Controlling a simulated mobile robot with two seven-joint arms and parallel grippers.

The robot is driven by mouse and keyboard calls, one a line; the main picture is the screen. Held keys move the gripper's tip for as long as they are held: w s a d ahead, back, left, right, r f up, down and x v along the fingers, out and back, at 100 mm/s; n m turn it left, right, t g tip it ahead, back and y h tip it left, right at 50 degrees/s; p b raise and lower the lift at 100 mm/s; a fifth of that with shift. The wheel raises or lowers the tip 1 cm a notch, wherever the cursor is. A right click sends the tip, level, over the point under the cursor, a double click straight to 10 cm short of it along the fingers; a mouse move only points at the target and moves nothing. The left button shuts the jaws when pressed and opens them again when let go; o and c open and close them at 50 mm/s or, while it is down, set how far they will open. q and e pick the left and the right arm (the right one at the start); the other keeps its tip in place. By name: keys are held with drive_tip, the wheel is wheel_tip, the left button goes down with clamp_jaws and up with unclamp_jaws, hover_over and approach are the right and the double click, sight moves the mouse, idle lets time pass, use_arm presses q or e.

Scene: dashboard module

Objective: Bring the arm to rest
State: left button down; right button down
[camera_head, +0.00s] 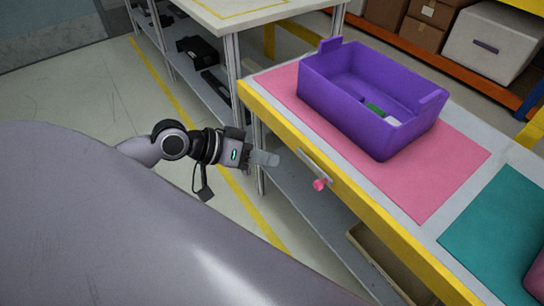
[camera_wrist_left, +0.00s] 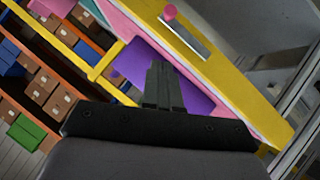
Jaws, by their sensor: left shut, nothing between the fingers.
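My left gripper (camera_head: 264,158) is shut and empty. It hangs in free air in front of the table's yellow front edge, to the left of the pink knob. In the left wrist view the shut fingers (camera_wrist_left: 162,85) point toward the table edge, with the purple bin behind them. My left arm comes in from behind my own grey body, which fills the lower left of the head view. My right gripper is not in view.
The table's yellow front edge (camera_head: 352,186) carries a metal plate with a pink knob (camera_head: 320,185). A purple bin (camera_head: 400,132) holding small green and white items stands on a pink mat (camera_head: 430,195). A teal mat (camera_head: 490,240) lies at right. Shelves are below and behind.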

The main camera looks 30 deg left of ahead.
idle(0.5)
use_arm(q)
drive_tip(key=s+d+f+t+y+p, duration=0.1)
drive_tip(key=s+d+f+y+p, duration=0.1)
drive_tip(key=s+p, duration=0.3)
drive_tip(key=s+d+f+m+y+p, duration=0.1)
drive_tip(key=s+d+f+y+p, duration=0.1)
drive_tip(key=s+f+y+p, duration=0.2)
drive_tip(key=shift+s+d+f+t+p, duration=0.15)
drive_tip(key=shift+s+f+t+p, duration=0.25)
drive_tip(key=shift+s+f+p, duration=0.6)
